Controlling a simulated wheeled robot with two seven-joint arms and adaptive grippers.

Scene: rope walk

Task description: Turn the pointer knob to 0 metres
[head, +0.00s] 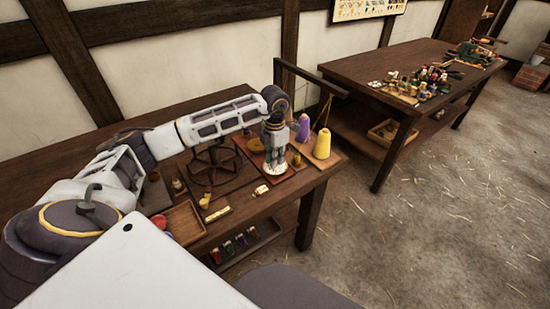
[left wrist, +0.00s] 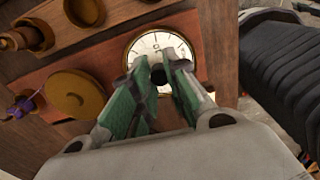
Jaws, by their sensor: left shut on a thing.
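My left gripper (head: 274,166) reaches down over the right part of the near wooden table. In the left wrist view its green fingers (left wrist: 158,72) are closed together on a dark knob (left wrist: 158,75) at the middle of a round white dial (left wrist: 147,44). The dial has a brass rim and dark markings. A "0" mark shows near its far edge in that view. The fingers cover the near half of the dial, and the knob's pointer direction cannot be made out. In the head view only a bit of the white dial (head: 268,169) shows beside the fingers. My right gripper is not in view.
A purple spool (head: 303,128) and a yellow cone of thread (head: 322,144) stand close to the right of the gripper. A round brass-coloured disc (left wrist: 74,93) sits beside the dial. A wooden tray (head: 184,222) lies at the table's front left. A second table (head: 375,70) stands behind.

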